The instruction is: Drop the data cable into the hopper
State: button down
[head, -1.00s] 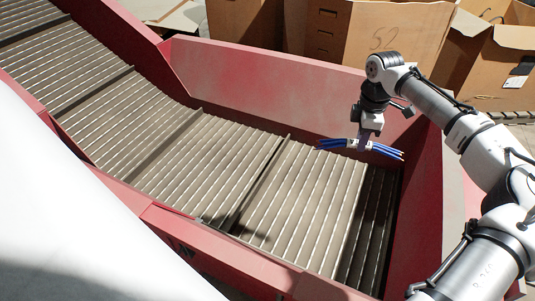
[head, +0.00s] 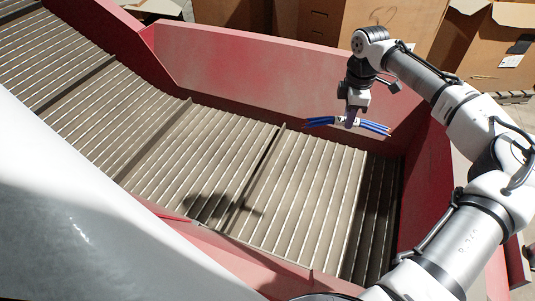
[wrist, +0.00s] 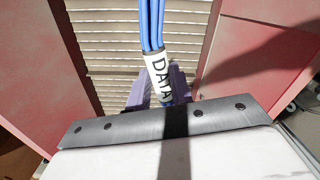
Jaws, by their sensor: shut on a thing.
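The data cable (head: 373,127) is a short bundle of blue strands with a white label. In the wrist view the label on the data cable (wrist: 159,75) reads "DATA". My gripper (head: 351,119) is shut on the bundle at its middle, and the strands stick out on both sides. The hopper (head: 230,55) has red walls and a slatted metal floor that rises to the left. My gripper holds the cable above the floor, inside the walls, near the back wall in the head view. The fingertips are partly hidden by the cable and label in the wrist view.
Cardboard boxes (head: 390,22) stand behind the back wall. A raised cross bar (head: 255,165) crosses the slatted floor. The slatted floor (head: 300,195) under and in front of the cable is clear. A red front wall (head: 245,262) borders it.

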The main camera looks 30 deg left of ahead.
notch_tip(320, 180, down, 5)
jog(key=b, duration=0.3)
jog(key=shift+r+b, duration=0.15)
jog(key=shift+b, duration=0.25)
jog(key=c, duration=1.2)
grip_release()
jog(key=shift+o, duration=0.2)
notch_tip(320, 180, up, 14)
jog(key=b, duration=0.1)
